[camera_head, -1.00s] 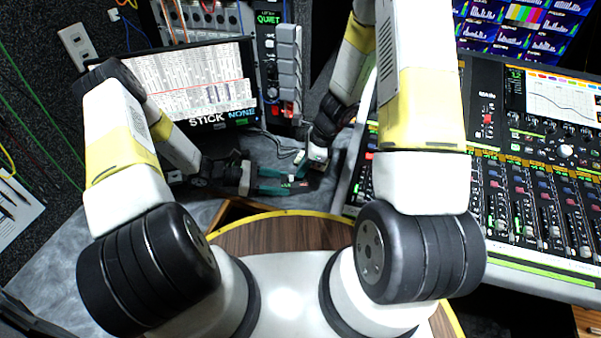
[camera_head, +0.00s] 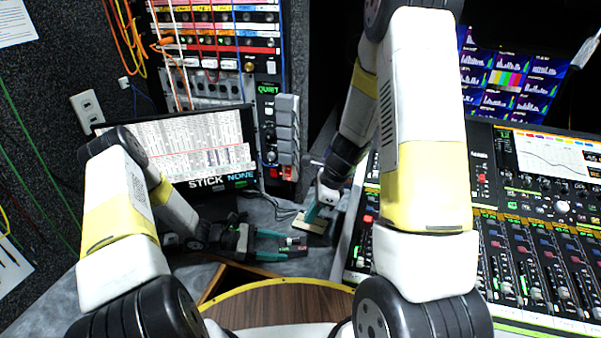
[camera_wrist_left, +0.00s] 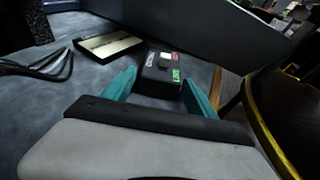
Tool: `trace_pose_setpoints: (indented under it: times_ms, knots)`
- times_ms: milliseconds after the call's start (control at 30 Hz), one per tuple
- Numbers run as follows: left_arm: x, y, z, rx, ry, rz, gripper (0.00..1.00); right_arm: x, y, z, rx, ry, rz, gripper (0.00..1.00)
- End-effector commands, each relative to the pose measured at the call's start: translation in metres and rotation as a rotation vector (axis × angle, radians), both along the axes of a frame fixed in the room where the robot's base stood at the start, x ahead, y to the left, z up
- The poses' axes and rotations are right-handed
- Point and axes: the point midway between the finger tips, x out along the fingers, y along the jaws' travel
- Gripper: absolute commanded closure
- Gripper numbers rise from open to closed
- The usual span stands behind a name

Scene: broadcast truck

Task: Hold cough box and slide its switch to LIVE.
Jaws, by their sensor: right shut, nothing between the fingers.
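The cough box (camera_wrist_left: 158,72) is a small dark box with a white switch knob (camera_wrist_left: 166,57), a green LIVE label at its near end and a red label at the far end. The knob sits toward the red end. My left gripper (camera_head: 286,246) has its teal fingers on both sides of the box, which also shows small in the head view (camera_head: 294,243). My right gripper (camera_head: 312,212) is shut and empty, a little behind the box and above the desk. It is not seen in the left wrist view.
A cream, dark-edged flat item (camera_wrist_left: 108,44) lies on the grey desk behind the box. Black cables (camera_wrist_left: 40,66) lie left of it. A monitor (camera_head: 190,150) stands behind my left arm, and the mixing console (camera_head: 530,220) fills the right.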

Motion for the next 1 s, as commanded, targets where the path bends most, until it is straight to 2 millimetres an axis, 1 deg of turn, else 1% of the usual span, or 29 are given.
trace_pose_setpoints:
  times_ms: [67,333,467,567,800,900,1000]
  knots:
    - [0.0,0.0,0.0,0.0,0.0,0.0,0.2,0.0,0.0,0.0,0.0,0.0,0.0,1.0]
    - [0.0,0.0,0.0,0.0,0.0,0.0,0.2,0.0,0.0,0.0,0.0,0.0,0.0,1.0]
    - [0.001,0.008,0.002,0.001,-0.002,0.002,0.2,0.0,0.0,0.0,0.0,0.0,0.0,1.0]
    - [0.001,0.023,0.007,0.003,-0.002,0.003,0.2,0.0,0.0,0.0,0.0,0.0,0.0,1.0]
    - [0.002,0.073,0.022,0.002,-0.003,0.004,0.2,0.0,0.0,0.0,0.0,0.0,0.0,1.0]
    - [0.001,0.09,0.027,0.002,-0.002,0.003,0.2,0.0,0.0,0.0,0.0,0.0,0.0,1.0]
    - [0.001,0.103,0.032,0.001,-0.002,0.002,0.2,0.0,0.0,0.0,0.0,0.0,0.0,1.0]
